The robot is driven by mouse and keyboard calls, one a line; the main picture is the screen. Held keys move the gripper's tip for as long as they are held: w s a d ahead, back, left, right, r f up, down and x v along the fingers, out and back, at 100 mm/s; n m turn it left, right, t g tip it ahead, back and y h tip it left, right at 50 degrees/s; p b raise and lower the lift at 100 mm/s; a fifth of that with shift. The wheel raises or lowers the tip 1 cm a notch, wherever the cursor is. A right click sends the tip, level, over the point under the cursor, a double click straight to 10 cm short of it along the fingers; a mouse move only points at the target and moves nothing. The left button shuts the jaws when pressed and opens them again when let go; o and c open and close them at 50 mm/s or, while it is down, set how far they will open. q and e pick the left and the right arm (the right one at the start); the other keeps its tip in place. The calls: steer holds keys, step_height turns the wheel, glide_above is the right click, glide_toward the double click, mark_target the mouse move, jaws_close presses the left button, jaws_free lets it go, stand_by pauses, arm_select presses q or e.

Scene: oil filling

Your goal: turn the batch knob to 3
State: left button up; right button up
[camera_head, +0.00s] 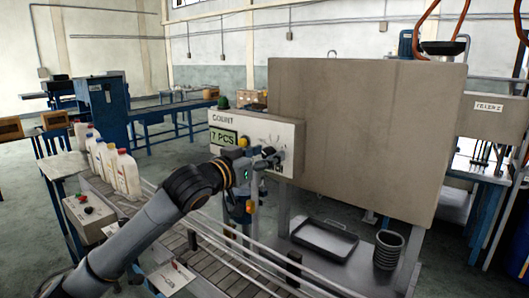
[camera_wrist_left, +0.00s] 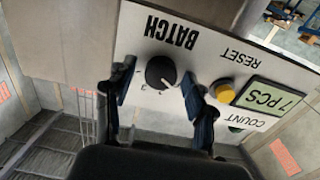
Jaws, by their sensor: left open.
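The batch knob (camera_wrist_left: 160,72) is a round black dial on the white control panel (camera_wrist_left: 215,70), which appears upside down in the left wrist view under the label BATCH. A light pointer mark shows near its lower edge, close to small numbers; I cannot tell for sure which number it meets. My left gripper (camera_wrist_left: 157,82) is open, with one finger on each side of the knob and a visible gap on both sides. In the head view my left gripper (camera_head: 268,159) is at the panel's (camera_head: 258,126) right part and hides the knob there.
A yellow reset button (camera_wrist_left: 224,92) and a green 7 PCS display (camera_wrist_left: 271,98) sit beside the knob. A large grey box (camera_head: 365,130) stands to the panel's right. Bottles (camera_head: 126,175) stand on the conveyor (camera_head: 205,262). A tray (camera_head: 323,240) lies below the box.

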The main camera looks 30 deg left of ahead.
arm_select(q)
steer(key=c, duration=1.1)
steer(key=shift+m, duration=0.3)
steer(key=m+p, duration=0.1)
steer(key=m, duration=0.1)
steer(key=shift+m, duration=0.4)
steer(key=m+p, duration=0.2)
steer(key=m, duration=0.2)
steer(key=shift+d+m, duration=0.1)
steer(key=shift+m, duration=0.2)
steer(key=m+p, duration=0.1)
steer(key=m, duration=0.3)
steer(key=shift+p, duration=0.3)
steer(key=shift+f+m+p, duration=0.15)
steer(key=shift+m+p, duration=0.45)
steer(key=shift+m, duration=1.3)
steer(key=shift+d, duration=0.1)
